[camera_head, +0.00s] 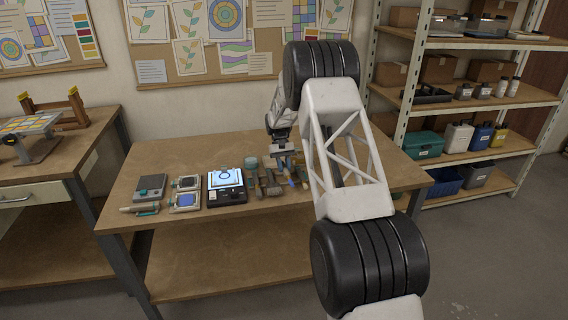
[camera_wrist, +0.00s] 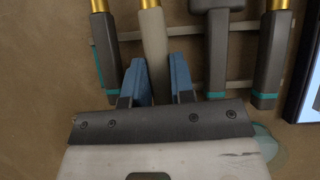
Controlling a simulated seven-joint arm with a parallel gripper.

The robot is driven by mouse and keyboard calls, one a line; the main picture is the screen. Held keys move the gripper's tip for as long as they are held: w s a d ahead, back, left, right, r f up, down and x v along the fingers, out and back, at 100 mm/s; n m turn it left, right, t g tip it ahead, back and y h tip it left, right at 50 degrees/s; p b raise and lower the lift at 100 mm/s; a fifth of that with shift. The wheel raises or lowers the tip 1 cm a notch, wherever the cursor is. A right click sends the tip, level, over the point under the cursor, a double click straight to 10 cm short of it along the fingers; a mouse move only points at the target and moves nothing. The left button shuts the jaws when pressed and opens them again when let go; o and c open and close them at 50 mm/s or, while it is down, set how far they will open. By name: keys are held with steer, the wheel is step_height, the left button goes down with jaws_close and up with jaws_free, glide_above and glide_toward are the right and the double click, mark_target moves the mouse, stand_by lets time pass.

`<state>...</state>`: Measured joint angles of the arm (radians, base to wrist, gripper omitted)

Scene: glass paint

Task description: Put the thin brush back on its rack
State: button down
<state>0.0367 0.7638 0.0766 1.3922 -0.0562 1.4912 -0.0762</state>
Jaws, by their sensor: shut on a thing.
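In the wrist view, my gripper (camera_wrist: 157,62) has its two blue fingers on either side of the lower end of a pale-handled brush with a gold ferrule, the thin brush (camera_wrist: 153,42). The fingers are closed on that handle. The brush lies across the line of the rack (camera_wrist: 130,36), between a dark-handled brush (camera_wrist: 104,45) on the left and a dark T-shaped tool (camera_wrist: 216,50) on the right. I cannot tell whether it touches the rack. The brush tip is out of frame. In the head view, my arm partly hides the rack area.
Another dark-handled brush (camera_wrist: 271,55) is at the rack's right end. In the head view, a lit tablet-like device (camera_head: 226,181) and several small devices (camera_head: 185,200) are left of the tools on the workbench (camera_head: 245,228). The bench's front strip is clear.

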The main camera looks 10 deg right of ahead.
steer(key=shift+f, duration=0.8)
steer(key=shift+f, duration=0.55)
stand_by(1.6)
steer(key=c, duration=0.9)
jaws_free()
steer(key=shift+v, duration=3.85)
